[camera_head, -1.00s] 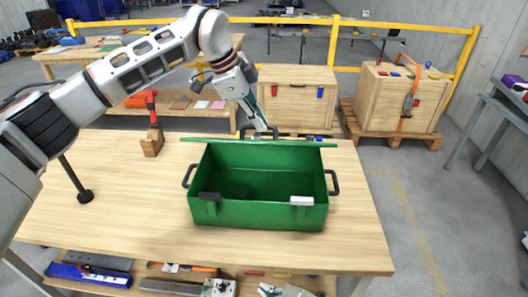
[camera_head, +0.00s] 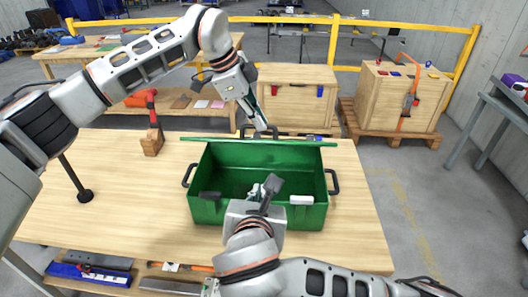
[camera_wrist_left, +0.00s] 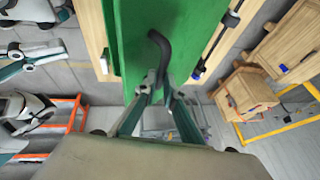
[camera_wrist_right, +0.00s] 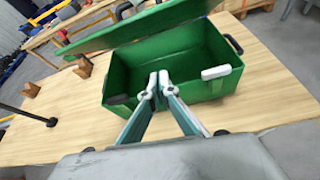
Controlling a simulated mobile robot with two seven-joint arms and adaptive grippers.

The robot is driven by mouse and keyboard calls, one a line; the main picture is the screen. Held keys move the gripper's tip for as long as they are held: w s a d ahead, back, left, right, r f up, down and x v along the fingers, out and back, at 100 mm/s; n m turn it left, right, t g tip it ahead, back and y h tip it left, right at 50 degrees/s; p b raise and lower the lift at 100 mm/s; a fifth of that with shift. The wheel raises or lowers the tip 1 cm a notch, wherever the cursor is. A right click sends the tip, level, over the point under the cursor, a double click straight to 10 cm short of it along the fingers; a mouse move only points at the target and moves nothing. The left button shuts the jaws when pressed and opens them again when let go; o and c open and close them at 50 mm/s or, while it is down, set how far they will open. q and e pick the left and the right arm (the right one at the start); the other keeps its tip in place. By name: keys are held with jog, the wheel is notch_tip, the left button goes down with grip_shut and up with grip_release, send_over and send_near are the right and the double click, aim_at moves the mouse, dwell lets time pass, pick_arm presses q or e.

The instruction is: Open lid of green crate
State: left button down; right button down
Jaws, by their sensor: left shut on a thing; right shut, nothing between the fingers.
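The green crate (camera_head: 310,219) stands on the wooden table with its dark inside showing. Its green lid (camera_head: 300,142) is swung up at the back edge and seen nearly edge-on; it also shows in the right wrist view (camera_wrist_right: 128,30). My left gripper (camera_head: 264,126) is behind the lid, shut on the lid's black handle (camera_wrist_left: 158,45). My right gripper (camera_head: 264,188) is shut and empty, over the crate's front part in the head view. Its closed fingertips show in the right wrist view (camera_wrist_right: 157,82) in front of the crate opening. My right arm hides part of the crate's front.
A black latch (camera_head: 208,196) and a white latch (camera_head: 301,200) are on the crate's front. Black side handles (camera_head: 333,183) stick out.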

pick_arm(q)
jog(key=shift+w, duration=0.1)
pick_arm(e)
jog(key=w+r+n, duration=0.1)
jog(key=w+r, duration=0.1)
jog(key=w, duration=1)
jog(key=shift+d+t+h, duration=0.15)
jog(key=shift+t+h, duration=0.15)
jog(key=shift+t, duration=0.1)
